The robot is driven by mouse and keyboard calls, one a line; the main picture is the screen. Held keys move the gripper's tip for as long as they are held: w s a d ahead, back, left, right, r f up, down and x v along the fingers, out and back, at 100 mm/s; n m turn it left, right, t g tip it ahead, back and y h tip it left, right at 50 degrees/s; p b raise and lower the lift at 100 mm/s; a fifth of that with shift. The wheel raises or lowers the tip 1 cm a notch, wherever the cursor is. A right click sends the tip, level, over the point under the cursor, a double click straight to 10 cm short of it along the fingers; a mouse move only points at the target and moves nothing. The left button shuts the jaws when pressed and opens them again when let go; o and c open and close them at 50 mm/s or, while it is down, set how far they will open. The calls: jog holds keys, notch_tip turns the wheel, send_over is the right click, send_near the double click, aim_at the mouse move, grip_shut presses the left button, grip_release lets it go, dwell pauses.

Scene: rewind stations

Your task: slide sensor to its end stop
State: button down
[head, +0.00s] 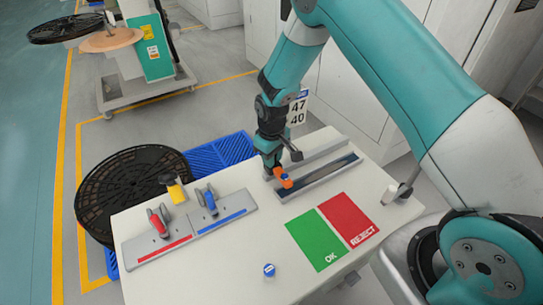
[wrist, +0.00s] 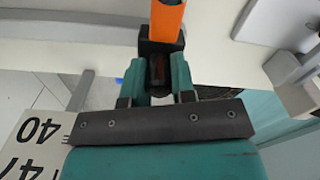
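The orange sensor (head: 283,178) sits at the left end of a long grey rail (head: 325,175) on the white table. In the wrist view it shows as an orange bar (wrist: 168,18) on a black block. My gripper (head: 272,167) reaches down to the sensor from above. In the wrist view its two teal fingers (wrist: 160,72) stand on both sides of a dark part below the orange bar, with no clear gap. They look shut on it. The fingertips are partly hidden in the head view, and the end stop cannot be made out.
Left on the table (head: 235,275) are a grey plate (head: 190,232) with red and blue clamps and a yellow-handled tool (head: 175,191).

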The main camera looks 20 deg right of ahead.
jog(key=c, duration=0.9)
grip_release()
jog(key=shift+a, duration=0.35)
jog(key=shift+c, duration=0.2)
jog(key=shift+d, duration=0.1)
jog(key=shift+r, duration=0.35)
notch_tip(320, 180, up, 17)
jog(key=b, duration=0.3)
jog(key=shift+f, duration=0.15)
jog(key=shift+s, duration=0.15)
jog(key=s+a+r+y, duration=0.1)
jog(key=s+a+r, duration=0.1)
jog(key=s, duration=0.7)
jog(key=s+a+r+n+y, duration=0.1)
jog(key=s+r, duration=0.4)
jog(key=s, duration=0.5)
jog(key=s+a+r+y, duration=0.2)
jog(key=s+a+r, duration=0.1)
jog(key=s, duration=0.6)
jog(key=shift+s+r+n, duration=0.3)
jog(key=shift+r+n, duration=0.05)
jog(key=shift+n, duration=0.05)
